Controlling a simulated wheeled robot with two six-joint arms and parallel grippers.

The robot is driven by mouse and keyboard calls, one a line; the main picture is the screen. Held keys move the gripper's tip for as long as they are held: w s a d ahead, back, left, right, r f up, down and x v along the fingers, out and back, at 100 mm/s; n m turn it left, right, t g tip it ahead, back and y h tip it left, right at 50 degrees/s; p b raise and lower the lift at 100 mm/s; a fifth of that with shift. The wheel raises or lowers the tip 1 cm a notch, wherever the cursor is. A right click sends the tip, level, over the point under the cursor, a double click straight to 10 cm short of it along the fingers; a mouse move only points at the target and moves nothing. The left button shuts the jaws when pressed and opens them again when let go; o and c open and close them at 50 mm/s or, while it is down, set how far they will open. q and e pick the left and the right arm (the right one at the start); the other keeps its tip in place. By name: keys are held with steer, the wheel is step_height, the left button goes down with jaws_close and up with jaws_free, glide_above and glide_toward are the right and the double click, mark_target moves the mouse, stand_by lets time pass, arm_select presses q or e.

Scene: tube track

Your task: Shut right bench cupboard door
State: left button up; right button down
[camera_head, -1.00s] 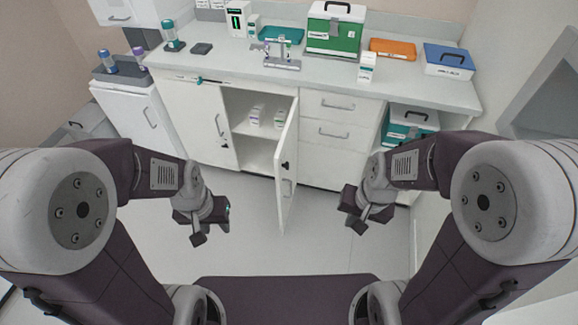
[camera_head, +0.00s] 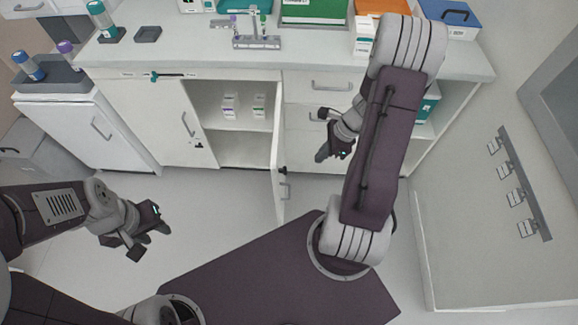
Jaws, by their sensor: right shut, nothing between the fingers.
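The right bench cupboard door (camera_head: 278,165) stands open, swung out toward me and seen nearly edge-on. Its handle (camera_head: 286,190) is on its right-hand face. The cupboard interior (camera_head: 235,150) is exposed, with small white bottles (camera_head: 231,106) on its shelf. My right gripper (camera_head: 322,156) is shut and empty, to the right of the open door and apart from it, in front of the drawers. My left gripper (camera_head: 150,243) is low at the left, over the floor and away from the door; its fingers are too small to judge.
The left cupboard door (camera_head: 158,118) is closed. Drawers (camera_head: 318,88) are right of the opening, behind my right gripper. The worktop (camera_head: 190,60) carries a green case (camera_head: 313,12) and a tube rack (camera_head: 256,42). Floor (camera_head: 225,215) in front of the cupboard is clear.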

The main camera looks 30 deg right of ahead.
mark_target(285, 170)
steer(key=w+a+f+b, duration=0.4)
steer(key=a+f, duration=0.3)
steer(key=f, duration=0.2)
steer(key=shift+w+f+b, duration=0.2)
steer(key=shift+w+b, duration=0.05)
steer(key=shift+b, duration=0.15)
